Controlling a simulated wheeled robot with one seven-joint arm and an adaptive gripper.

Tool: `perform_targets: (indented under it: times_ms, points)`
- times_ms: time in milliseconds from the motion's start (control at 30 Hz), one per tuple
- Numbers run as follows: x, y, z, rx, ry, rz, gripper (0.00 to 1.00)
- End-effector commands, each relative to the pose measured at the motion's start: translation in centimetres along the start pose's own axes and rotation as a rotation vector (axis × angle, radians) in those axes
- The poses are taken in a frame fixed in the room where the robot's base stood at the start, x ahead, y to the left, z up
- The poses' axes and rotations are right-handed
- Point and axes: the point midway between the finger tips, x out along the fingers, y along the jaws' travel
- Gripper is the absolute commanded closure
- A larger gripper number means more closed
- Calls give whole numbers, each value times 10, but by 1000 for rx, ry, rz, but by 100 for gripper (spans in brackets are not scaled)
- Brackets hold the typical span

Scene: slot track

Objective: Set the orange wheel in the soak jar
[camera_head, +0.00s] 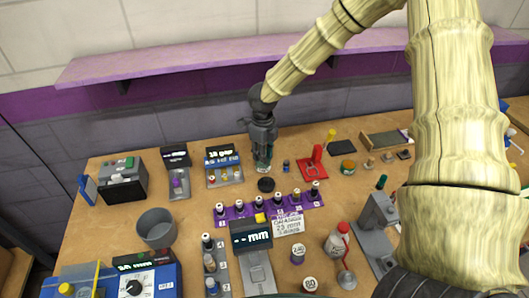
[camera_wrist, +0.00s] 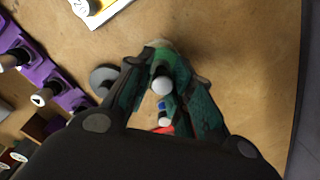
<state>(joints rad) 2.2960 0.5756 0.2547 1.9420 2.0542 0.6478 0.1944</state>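My gripper (camera_head: 263,158) points straight down over the back middle of the table. In the wrist view its two teal fingers (camera_wrist: 168,62) converge around a small white round top (camera_wrist: 162,84). I cannot tell whether they press on it. A greenish, glassy piece (camera_head: 264,168) shows at the fingertips in the head view and may be a jar; the fingers partly hide it. I cannot clearly make out an orange wheel. A small orange jar-like thing with a green top (camera_head: 348,167) stands to the right.
A dark disc (camera_head: 266,185) lies just in front of my gripper. A purple rack (camera_head: 240,212) of bottles stands nearer. A small blue bottle (camera_head: 286,166) and a red stand (camera_head: 312,170) are close on the right. A display tray (camera_head: 224,180) with small coloured pieces stands left.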

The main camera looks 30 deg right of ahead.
Motion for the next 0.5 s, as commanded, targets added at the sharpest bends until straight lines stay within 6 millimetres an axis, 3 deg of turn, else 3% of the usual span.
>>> perform_targets:
  times_ms: [33,67,500]
  points:
    - [17,6,-9,0,17,14,63]
    - [17,6,-9,0,18,14,58]
    - [14,2,-11,4,17,11,58]
